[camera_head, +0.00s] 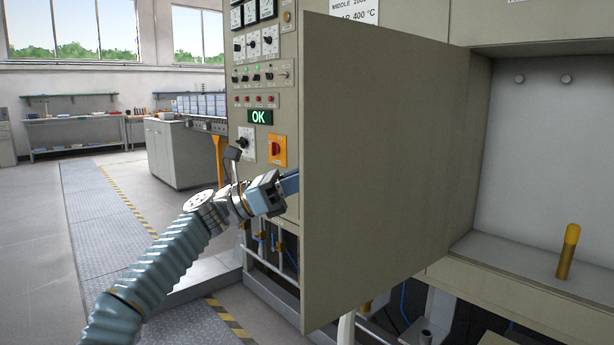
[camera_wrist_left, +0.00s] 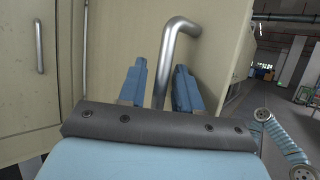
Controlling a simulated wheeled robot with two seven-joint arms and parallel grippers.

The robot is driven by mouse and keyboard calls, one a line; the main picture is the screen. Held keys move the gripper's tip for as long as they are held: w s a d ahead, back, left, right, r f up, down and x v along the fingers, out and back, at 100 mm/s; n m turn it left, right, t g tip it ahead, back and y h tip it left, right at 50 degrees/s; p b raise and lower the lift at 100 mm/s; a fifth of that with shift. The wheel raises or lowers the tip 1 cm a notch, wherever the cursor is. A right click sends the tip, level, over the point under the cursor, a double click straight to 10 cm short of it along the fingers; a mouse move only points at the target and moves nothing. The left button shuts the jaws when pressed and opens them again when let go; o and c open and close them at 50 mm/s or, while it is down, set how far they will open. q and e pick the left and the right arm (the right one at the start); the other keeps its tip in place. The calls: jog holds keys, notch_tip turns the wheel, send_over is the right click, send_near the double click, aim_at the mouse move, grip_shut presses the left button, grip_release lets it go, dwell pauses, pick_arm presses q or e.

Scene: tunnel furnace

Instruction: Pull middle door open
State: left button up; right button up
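The middle door (camera_head: 390,150) stands swung well out from the furnace, hinged at its right side in the head view, with the opening beside it exposed. Its handle (camera_wrist_left: 170,50), a bent grey metal bar, shows in the left wrist view and is hidden behind the door in the head view. My left gripper (camera_wrist_left: 160,82) has its two blue fingers apart, one on each side of the handle bar, with gaps visible. In the head view, my left gripper (camera_head: 288,185) reaches behind the door's free edge, and its fingertips are hidden. My right gripper is not in view.
A yellow-topped post (camera_head: 568,252) stands on the ledge at right. Pipes run below the panel. The floor at left (camera_head: 110,215) is clear.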

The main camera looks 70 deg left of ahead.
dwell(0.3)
pick_arm(q)
jog(key=v, duration=1.4)
jog(key=shift+w, duration=0.1)
